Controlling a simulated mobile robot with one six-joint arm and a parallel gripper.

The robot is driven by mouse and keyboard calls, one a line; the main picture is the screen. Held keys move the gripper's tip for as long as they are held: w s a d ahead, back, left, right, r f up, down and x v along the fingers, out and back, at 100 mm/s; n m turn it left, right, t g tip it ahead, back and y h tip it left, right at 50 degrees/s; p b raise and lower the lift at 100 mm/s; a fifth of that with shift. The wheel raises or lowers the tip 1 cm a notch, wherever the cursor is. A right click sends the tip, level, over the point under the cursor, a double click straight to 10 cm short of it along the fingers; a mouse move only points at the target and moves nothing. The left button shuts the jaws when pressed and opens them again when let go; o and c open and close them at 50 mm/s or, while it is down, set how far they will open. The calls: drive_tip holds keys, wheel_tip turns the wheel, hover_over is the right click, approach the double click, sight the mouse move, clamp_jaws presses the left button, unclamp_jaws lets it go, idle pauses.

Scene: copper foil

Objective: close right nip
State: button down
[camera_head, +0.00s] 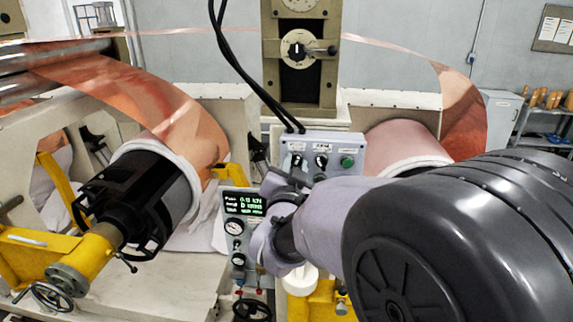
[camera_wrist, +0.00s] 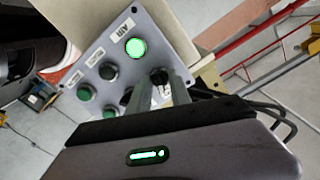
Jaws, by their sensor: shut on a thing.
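A grey control box (camera_head: 318,145) with labels, dark selector knobs and a green button (camera_head: 347,162) stands in the middle of the head view. My gripper (camera_head: 286,184) is at its lower left, partly hidden by my own wrist. In the wrist view, a tilted grey panel (camera_wrist: 95,60) carries a lit green button (camera_wrist: 136,47), several dark buttons and black knobs. My gripper (camera_wrist: 159,88) has its two grey fingers on either side of a black knob (camera_wrist: 158,76) at the panel's edge and is shut on it. The label for this knob is not readable.
A panel with a green-text display (camera_head: 243,205) and a gauge stands left of my gripper. Copper foil (camera_head: 150,90) runs from rollers at the left. A black roll end (camera_head: 140,195) on a yellow shaft is at left. Black cables (camera_head: 245,70) hang above the box.

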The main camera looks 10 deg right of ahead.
drive_tip(key=n+b, duration=0.1)
drive_tip(key=n, duration=0.9)
drive_tip(key=shift+n, duration=0.4)
idle(0.4)
drive_tip(key=c, duration=1.5)
unclamp_jaws()
drive_tip(key=shift+c, duration=0.2)
drive_tip(key=b+v, duration=0.2)
drive_tip(key=v, duration=1.5)
drive_tip(key=shift+s, duration=0.25)
